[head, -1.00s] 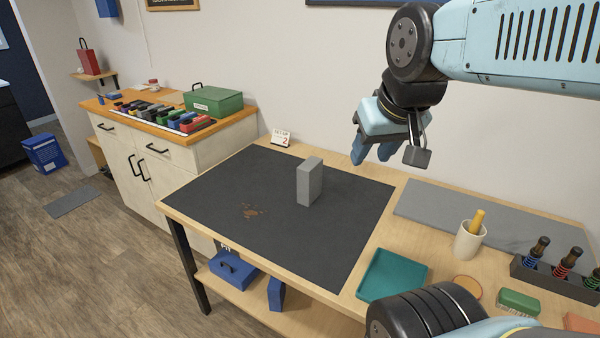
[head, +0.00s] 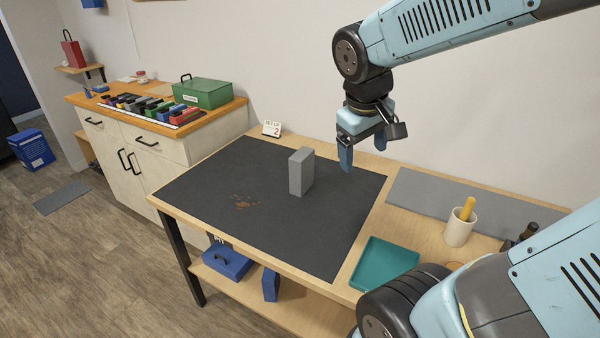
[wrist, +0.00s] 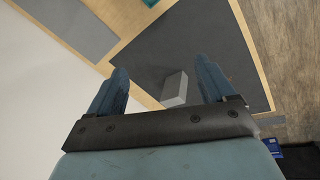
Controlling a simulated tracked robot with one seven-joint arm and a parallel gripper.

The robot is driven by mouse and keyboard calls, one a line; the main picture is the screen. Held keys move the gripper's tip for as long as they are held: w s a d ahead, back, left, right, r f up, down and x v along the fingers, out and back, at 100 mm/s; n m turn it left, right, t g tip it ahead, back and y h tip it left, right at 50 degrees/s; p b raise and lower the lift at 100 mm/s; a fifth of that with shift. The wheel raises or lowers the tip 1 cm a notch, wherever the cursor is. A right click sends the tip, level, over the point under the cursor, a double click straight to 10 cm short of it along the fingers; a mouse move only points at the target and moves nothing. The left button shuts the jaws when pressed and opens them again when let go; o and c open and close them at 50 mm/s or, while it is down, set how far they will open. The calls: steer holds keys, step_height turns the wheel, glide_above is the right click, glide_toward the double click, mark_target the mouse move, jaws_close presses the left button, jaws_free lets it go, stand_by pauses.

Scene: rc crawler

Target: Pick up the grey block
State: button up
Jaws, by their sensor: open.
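The grey block (head: 301,172) stands upright on the dark mat (head: 250,233) on the workbench in the head view. My gripper (head: 358,155) is above and to the right of the block, apart from it, fingers pointing down, open and empty. In the wrist view the grey block (wrist: 175,89) shows beyond the fingers, between them and nearer the right one. The open gripper (wrist: 162,85) shows there with both blue fingers spread.
A teal tray (head: 384,267) and a white cup (head: 460,227) with a yellow object are to the right. The mat around the block is clear apart from a brown stain (head: 243,202).

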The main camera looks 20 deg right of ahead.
steer(key=w+d+f+n+g+h, duration=0.2)
steer(key=w+f+n+h, duration=0.3)
steer(key=w+f, duration=0.2)
steer(key=n+t+h, duration=0.6)
steer(key=n+t, duration=0.6)
steer(key=n, duration=0.7)
glide_toward(296, 162)
steer(key=d, duration=0.1)
steer(key=x, duration=0.8)
steer(key=shift+w, duration=0.45)
steer(key=shift+w+a+x, duration=0.15)
steer(key=shift+x, duration=1.25)
steer(key=shift+w+a+x, duration=0.1)
steer(key=shift+w+x, duration=0.05)
steer(key=shift+x, duration=1.3)
steer(key=shift+c, duration=0.5)
jaws_close()
